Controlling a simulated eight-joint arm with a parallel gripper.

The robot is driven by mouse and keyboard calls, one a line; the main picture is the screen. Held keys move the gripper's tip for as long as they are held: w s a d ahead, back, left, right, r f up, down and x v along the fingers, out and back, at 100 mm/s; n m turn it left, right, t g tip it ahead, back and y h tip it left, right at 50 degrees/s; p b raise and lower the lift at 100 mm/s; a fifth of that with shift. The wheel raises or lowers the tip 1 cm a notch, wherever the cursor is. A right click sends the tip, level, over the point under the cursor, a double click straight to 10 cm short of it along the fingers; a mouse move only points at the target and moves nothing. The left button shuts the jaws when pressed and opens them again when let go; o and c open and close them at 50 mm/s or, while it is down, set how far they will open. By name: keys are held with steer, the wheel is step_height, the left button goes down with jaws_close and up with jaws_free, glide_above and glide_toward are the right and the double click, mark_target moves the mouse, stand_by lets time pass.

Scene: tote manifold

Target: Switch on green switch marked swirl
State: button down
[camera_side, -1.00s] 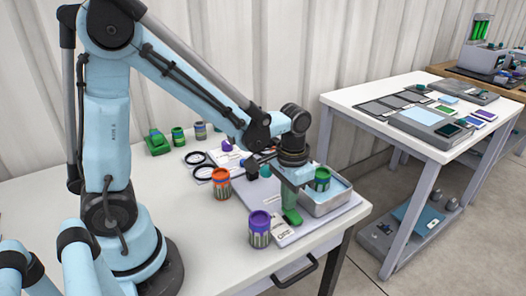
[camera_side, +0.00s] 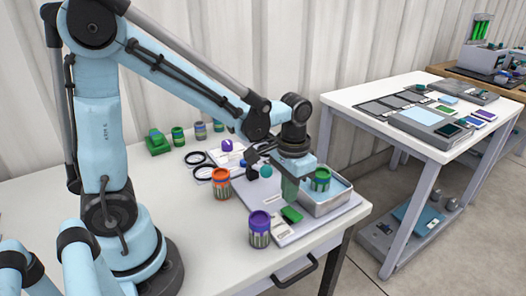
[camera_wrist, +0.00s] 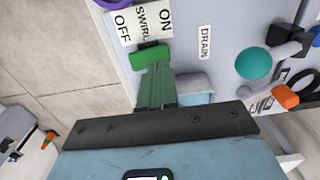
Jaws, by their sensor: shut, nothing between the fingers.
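The green switch (camera_side: 292,214) sits on the grey panel (camera_side: 290,233) near the table's front edge. In the wrist view the green switch (camera_wrist: 150,56) lies beside a label (camera_wrist: 141,22) reading OFF, SWIRL, ON, with ON at the right. I cannot tell clearly which way the switch is tipped. My gripper (camera_side: 289,199) is shut and empty, pointing down just above and behind the switch. In the wrist view my gripper's green fingers (camera_wrist: 155,76) are together, their tips close to the switch; contact is not clear.
A metal tray (camera_side: 331,205) with a green jar (camera_side: 320,184) stands right of my gripper. A purple jar (camera_side: 260,231) is in front and an orange jar (camera_side: 221,188) to the left. A teal ball knob (camera_wrist: 254,63) is near the DRAIN label (camera_wrist: 205,42).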

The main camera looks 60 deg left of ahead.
mark_target(288, 209)
steer(key=shift+r, duration=2.15)
steer(key=s+a+r+t, duration=0.1)
steer(key=s+r+t, duration=0.2)
steer(key=t, duration=0.4)
steer(key=shift+s+a+r, duration=0.25)
steer(key=shift+s+r, duration=0.05)
steer(key=shift+s, duration=0.5)
